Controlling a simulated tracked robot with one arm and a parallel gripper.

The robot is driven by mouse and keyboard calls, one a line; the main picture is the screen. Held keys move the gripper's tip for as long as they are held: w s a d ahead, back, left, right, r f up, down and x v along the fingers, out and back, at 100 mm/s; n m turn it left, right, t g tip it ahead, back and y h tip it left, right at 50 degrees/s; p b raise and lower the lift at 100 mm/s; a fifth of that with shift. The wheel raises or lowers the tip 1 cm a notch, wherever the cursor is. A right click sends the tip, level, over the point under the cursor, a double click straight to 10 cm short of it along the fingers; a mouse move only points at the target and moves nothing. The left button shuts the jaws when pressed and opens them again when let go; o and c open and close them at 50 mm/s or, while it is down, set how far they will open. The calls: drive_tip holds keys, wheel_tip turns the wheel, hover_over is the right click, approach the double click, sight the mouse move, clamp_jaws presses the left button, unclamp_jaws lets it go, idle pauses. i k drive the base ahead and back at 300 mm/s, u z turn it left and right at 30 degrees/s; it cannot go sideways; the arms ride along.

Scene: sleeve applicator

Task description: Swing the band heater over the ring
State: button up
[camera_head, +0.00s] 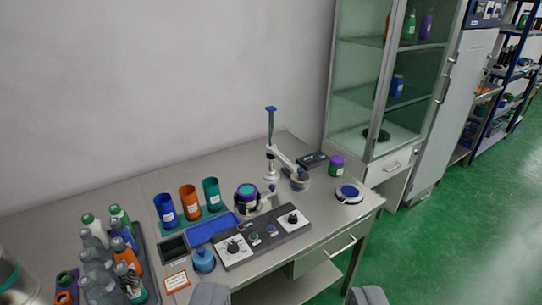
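A column with a blue top (270,112) stands on the bench and carries a swing arm. At the arm's end is a grey round part that looks like the band heater (300,184), out to the right of the column. A round holder with a dark, purple and teal top (247,192) stands left of the column; it may hold the ring, but I cannot tell clearly. The heater is apart from it. My gripper (290,295) shows as two grey fingertips, wide apart at the bottom edge, empty and short of the bench items.
A control panel with knobs (262,238) lies in front of the holder. Blue, orange and teal cups (189,201) and a tray of bottles (150,262) stand left. A glass cabinet (345,70) stands behind.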

sight(299, 180)
drive_tip(key=z, duration=0.1)
drive_tip(key=i, duration=1.25)
drive_tip(key=z, duration=0.5)
